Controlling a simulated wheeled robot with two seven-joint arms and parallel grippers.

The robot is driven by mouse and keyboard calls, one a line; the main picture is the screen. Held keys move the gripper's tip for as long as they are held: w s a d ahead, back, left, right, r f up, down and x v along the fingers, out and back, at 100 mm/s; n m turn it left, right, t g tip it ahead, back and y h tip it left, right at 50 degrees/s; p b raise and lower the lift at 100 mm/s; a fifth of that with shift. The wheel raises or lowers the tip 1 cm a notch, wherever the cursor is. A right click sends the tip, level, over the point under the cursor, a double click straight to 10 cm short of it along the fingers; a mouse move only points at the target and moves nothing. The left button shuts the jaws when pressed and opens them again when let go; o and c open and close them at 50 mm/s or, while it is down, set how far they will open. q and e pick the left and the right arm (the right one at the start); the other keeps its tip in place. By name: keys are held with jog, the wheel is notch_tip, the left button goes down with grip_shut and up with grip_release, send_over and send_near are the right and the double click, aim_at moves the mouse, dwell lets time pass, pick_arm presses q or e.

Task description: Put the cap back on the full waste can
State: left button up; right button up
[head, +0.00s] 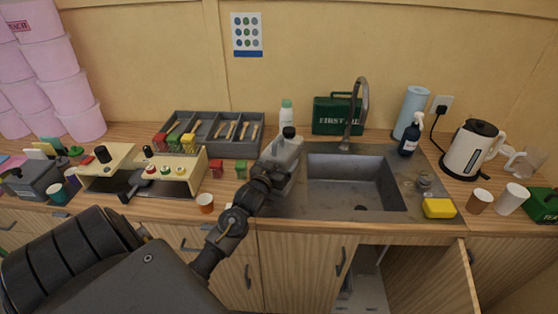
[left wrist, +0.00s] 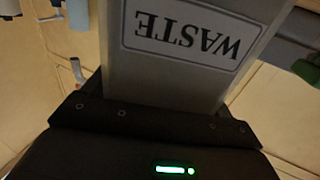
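The waste can (head: 283,152) is a grey, boxy container at the left edge of the sink. In the left wrist view its side (left wrist: 170,75) fills the middle, with an upside-down WASTE label. A black round piece, which looks like a cap (head: 289,132), shows at its top; I cannot tell how firmly it sits. My left gripper (head: 270,174) is at the near side of the can and appears shut on it. The can hides most of the fingers, and I cannot tell whether its base touches the counter. My right gripper is out of view.
The sink (head: 356,184) with its tall tap (head: 358,100) lies to the right. A white bottle (head: 286,113) and a green first-aid box (head: 337,115) stand behind. A cupboard door (head: 440,277) below hangs open.

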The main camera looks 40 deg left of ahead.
pick_arm(q)
jog(key=shift+o, duration=1.3)
jog(key=shift+s+d+r, duration=0.1)
jog(key=shift+r, duration=0.05)
jog(key=b+v, duration=0.3)
jog(key=v, duration=0.9)
